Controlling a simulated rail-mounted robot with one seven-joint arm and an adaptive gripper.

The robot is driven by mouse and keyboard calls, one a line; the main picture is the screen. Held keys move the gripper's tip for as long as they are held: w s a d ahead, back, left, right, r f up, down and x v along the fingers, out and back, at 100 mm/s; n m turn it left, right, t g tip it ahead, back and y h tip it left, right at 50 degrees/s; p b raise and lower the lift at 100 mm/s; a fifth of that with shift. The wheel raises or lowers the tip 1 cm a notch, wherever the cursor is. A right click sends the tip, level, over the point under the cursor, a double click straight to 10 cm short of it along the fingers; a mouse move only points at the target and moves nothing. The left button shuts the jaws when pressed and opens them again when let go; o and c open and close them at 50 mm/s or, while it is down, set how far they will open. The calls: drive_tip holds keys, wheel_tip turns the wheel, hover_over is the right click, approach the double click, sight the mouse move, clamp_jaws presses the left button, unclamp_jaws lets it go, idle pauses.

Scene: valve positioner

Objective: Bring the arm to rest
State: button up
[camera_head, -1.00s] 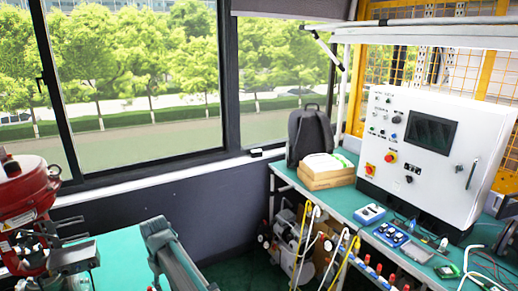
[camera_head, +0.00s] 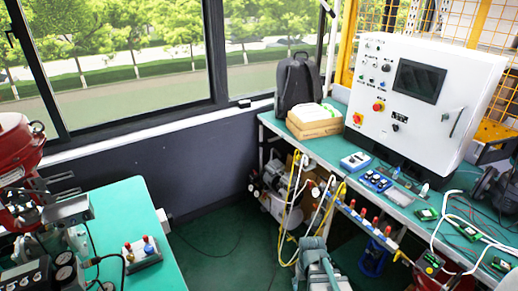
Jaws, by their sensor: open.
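A grey-green jointed part, which looks like part of my arm, rises from the bottom edge of the head view, right of the middle. It stands in front of the open floor between the two benches. I cannot make out gripper fingers on it, and no held object shows. The rest of the arm is cut off by the lower edge.
A green-topped bench (camera_head: 117,197) at left holds a red machine (camera_head: 20,165) and a small button box (camera_head: 141,253). At right, a long bench (camera_head: 330,153) carries a white control cabinet (camera_head: 425,92), a cardboard box (camera_head: 314,127) and a backpack (camera_head: 298,82). Green floor (camera_head: 222,245) lies between.

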drive_tip(key=s+f+g, duration=0.2)
drive_tip(key=s+f, duration=0.4)
drive_tip(key=s, duration=0.4)
drive_tip(key=s+f+g, duration=0.2)
drive_tip(key=s+f, duration=0.4)
drive_tip(key=s, duration=0.4)
drive_tip(key=s+d+f+g, duration=0.1)
drive_tip(key=s+f+g, duration=0.1)
drive_tip(key=s+f, duration=0.4)
drive_tip(key=s, duration=0.4)
drive_tip(key=shift+f+g, duration=0.3)
drive_tip(key=shift+g, duration=0.1)
drive_tip(key=shift+s, duration=0.1)
